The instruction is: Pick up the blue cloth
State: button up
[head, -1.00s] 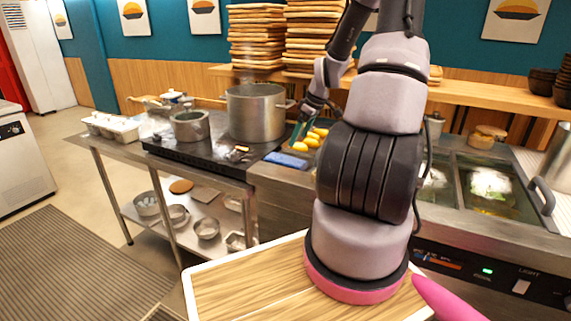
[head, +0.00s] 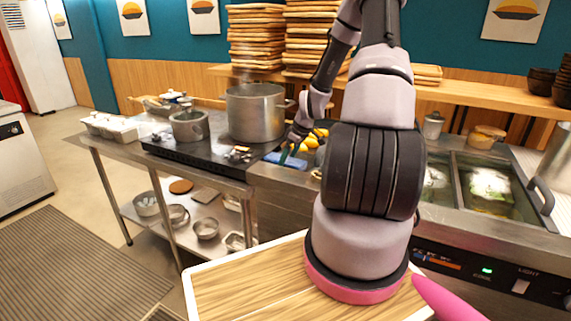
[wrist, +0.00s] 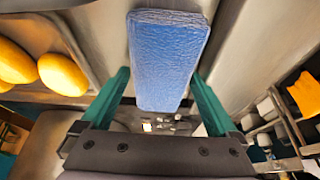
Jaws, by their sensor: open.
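The blue cloth (wrist: 168,55) is a folded, textured rectangular block lying on the steel counter. In the wrist view it is at top centre, its near end between my two green fingers. In the head view the blue cloth (head: 287,160) lies at the counter's front edge, right of the stove. My gripper (wrist: 163,88) is open, with a finger on each side of the cloth and a gap to each. In the head view my gripper (head: 287,155) is at the cloth and hides part of it. I cannot tell its exact height above the counter.
Yellow buns (wrist: 45,68) lie on a tray beside the cloth. A large steel pot (head: 256,112) and a smaller pot (head: 190,126) stand on the stove to the left. Stacked wooden trays (head: 256,40) are behind. Counter wells with lids lie to the right.

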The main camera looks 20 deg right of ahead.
aim_at(288, 159)
jog(key=c, duration=1)
notch_tip(288, 159, up, 10)
jog(key=shift+r, duration=0.1)
